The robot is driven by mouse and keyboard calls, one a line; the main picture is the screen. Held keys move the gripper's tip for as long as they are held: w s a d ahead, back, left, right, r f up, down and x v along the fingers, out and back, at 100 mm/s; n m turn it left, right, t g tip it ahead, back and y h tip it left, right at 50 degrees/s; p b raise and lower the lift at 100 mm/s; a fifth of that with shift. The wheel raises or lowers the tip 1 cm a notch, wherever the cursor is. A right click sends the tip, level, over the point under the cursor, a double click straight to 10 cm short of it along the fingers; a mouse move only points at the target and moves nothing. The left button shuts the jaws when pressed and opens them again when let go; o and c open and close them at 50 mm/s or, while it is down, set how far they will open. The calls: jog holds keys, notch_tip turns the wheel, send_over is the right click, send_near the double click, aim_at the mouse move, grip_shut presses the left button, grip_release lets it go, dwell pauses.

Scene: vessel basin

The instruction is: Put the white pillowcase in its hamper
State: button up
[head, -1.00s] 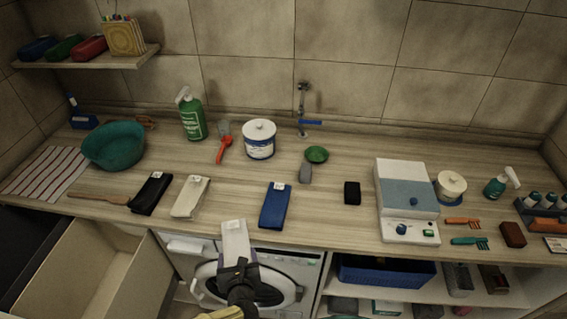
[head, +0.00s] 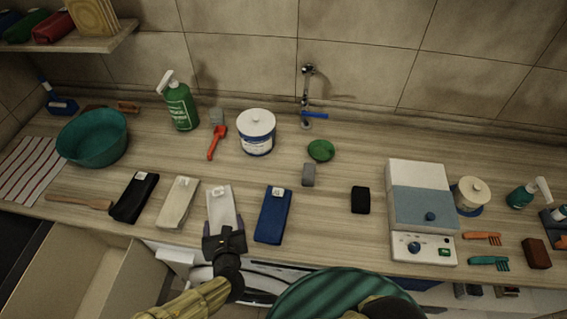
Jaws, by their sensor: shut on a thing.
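The white pillowcase (head: 222,205) is a folded white cloth with a small tag at its far end. My gripper (head: 224,240) is shut on its near end, at the counter's front edge. The pillowcase extends over the counter between a cream folded cloth (head: 177,203) and a blue folded cloth (head: 273,216). I cannot tell whether it touches the counter. I cannot make out which container is its hamper. An open, pale, box-like compartment (head: 110,272) is below the counter at left; it looks empty.
A black folded cloth (head: 134,198) lies left of the cream one. Behind stand a teal basin (head: 93,138), a green spray bottle (head: 180,107) and a white lidded tub (head: 256,132). A white-and-blue appliance (head: 421,210) stands right.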

jog(key=shift+w+r, duration=0.1)
dwell(0.3)
send_over(240, 185)
dwell(0.5)
jog(key=shift+d, duration=0.1)
jog(key=shift+f+b, duration=1.1)
jog(key=shift+f, duration=0.8)
jog(key=shift+r, duration=0.1)
